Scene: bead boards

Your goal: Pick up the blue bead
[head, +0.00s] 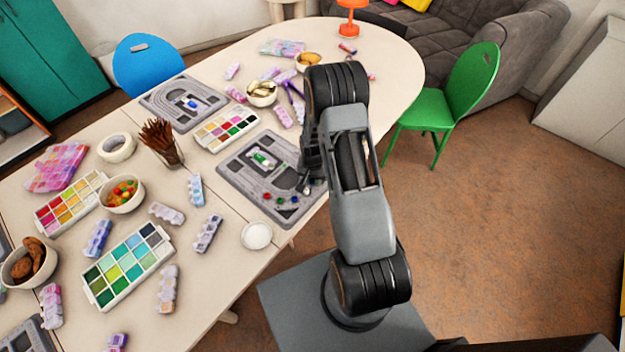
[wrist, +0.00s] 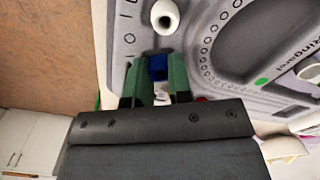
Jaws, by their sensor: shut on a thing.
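The blue bead (wrist: 157,67) shows in the wrist view between the green fingertips of my gripper (wrist: 158,78), which is shut on it. Its lower part is hidden by the fingers. I cannot tell whether it touches the grey bead board (wrist: 215,70) below. A white bead (wrist: 165,16) with a dark hole lies on the board just beyond the fingertips. In the head view my gripper (head: 306,184) is over the right side of the nearer bead board (head: 240,172), partly hidden by my arm.
Small coloured beads (head: 280,199) lie along the board's near edge. A white round dish (head: 257,235) stands beside the board. A paint palette (head: 226,128), a second board (head: 160,100) and a cup of brown sticks (head: 162,145) are farther left. A green chair (head: 450,95) stands to the right.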

